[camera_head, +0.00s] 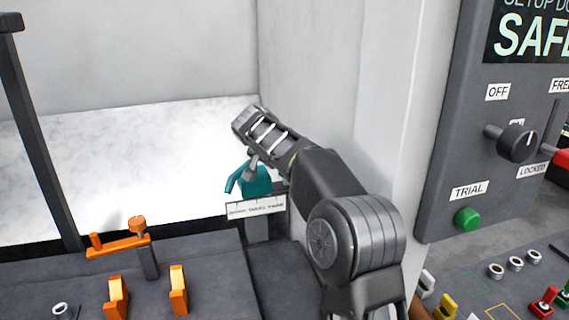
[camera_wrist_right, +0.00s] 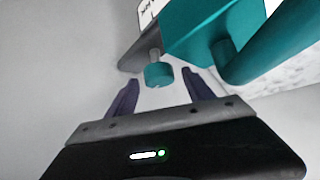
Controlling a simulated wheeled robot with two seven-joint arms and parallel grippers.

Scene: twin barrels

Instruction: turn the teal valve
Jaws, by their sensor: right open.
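The teal valve (camera_head: 257,181) sits on a small dark post above a white label plate, near the middle of the head view. In the right wrist view the teal valve body (camera_wrist_right: 215,28) fills the top right, with a curved teal bar at its right. A small round teal knob (camera_wrist_right: 158,75) stands out on a grey stem. My right gripper (camera_head: 250,163) is at the top of the valve. In the wrist view its two dark fingers (camera_wrist_right: 162,88) are open, with the knob in the gap near their tips. I cannot tell whether they touch it. My left gripper is not in view.
An orange lever (camera_head: 118,246) and two orange switches (camera_head: 178,290) stand on the dark console at lower left. A grey wall is close behind my right arm. A panel with a black rotary knob (camera_head: 517,143) and a green button (camera_head: 467,219) stands at right.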

